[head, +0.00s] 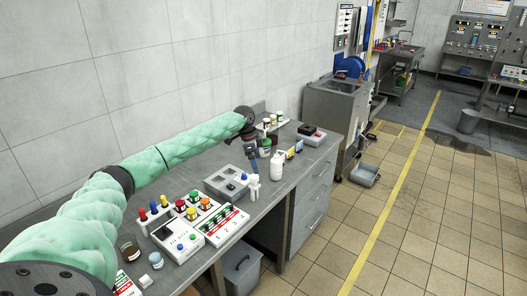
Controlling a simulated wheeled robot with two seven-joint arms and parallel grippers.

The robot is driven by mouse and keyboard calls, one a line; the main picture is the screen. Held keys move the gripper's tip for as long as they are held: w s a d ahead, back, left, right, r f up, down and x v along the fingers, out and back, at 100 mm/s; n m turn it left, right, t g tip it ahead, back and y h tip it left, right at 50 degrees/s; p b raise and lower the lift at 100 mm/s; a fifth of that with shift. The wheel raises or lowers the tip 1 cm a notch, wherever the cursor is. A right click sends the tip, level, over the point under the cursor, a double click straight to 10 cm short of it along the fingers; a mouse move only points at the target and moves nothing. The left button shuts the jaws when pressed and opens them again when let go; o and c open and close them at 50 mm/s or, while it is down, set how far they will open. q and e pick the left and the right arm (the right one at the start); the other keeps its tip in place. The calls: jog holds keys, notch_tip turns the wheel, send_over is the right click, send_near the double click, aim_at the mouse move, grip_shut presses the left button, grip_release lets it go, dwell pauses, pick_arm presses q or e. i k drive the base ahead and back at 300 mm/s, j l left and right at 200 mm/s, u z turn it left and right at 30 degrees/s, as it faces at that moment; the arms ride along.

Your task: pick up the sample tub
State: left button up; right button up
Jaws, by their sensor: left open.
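My left arm reaches in from the left over the bench, and its dark gripper (251,151) points down near the bench's far part. The left gripper is open. My right gripper is not in view.
A white bottle (277,166) stands just in front of the tub. A grey box (226,181), a control box with coloured knobs (178,232) and a brown jar (130,251) are nearer. Small jars (279,116) stand behind. The bench's right edge drops to drawers (311,203).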

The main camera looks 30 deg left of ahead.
aim_at(265, 153)
jog(key=i+j, duration=1.2)
